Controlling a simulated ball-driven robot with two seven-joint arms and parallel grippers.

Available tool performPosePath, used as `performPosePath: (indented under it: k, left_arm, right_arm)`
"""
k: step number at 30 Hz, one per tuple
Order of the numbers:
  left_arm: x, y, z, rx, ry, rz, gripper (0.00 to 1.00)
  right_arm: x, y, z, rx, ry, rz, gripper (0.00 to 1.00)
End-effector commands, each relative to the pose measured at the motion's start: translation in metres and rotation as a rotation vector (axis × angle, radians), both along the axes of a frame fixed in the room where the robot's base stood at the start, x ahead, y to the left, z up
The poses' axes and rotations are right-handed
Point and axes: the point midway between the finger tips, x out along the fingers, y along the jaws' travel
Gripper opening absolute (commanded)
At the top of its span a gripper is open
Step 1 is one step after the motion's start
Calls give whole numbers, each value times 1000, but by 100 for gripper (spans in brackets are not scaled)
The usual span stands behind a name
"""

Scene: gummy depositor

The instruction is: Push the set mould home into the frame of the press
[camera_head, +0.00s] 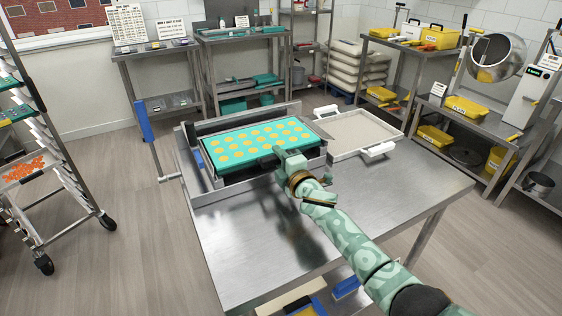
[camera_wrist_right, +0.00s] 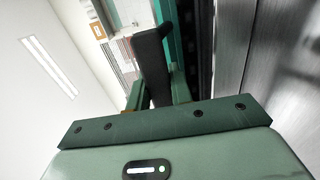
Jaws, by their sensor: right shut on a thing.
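The set mould (camera_head: 256,142), a teal sheet with rows of yellow rounds, lies face up in the metal frame of the press (camera_head: 206,181) on the steel table. Its near edge sits above a dark gap along the frame's front; I cannot tell whether it is fully seated. My right gripper (camera_head: 281,151) is at the mould's near right edge. In the right wrist view its fingers (camera_wrist_right: 156,95) are shut on a dark handle (camera_wrist_right: 151,62), with a teal strip of the mould beside it. The fingers hide where the handle joins. My left gripper is not in view.
A shallow white tray (camera_head: 352,134) stands right of the press. A lever with a blue grip (camera_head: 144,122) rises at the press's left. The front of the steel table (camera_head: 245,235) is bare. A wheeled rack (camera_head: 62,175) stands at the left, shelves behind.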

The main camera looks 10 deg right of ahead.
Motion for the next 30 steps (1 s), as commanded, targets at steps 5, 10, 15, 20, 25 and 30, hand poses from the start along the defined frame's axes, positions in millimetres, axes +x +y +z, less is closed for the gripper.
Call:
performPosePath:
  k: [5,10,15,20,25,30]
  left_arm:
    - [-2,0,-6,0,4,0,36]
    - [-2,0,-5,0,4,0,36]
    - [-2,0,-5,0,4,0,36]
    - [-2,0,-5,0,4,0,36]
    - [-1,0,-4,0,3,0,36]
    - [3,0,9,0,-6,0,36]
  right_arm:
    - [6,3,0,2,-2,1,0]
    - [7,3,1,2,-2,1,0]
    - [7,3,1,2,-2,1,35]
    - [7,3,1,0,-1,1,47]
    - [6,2,-1,-1,2,0,47]
    - [-12,-5,3,-1,0,0,47]
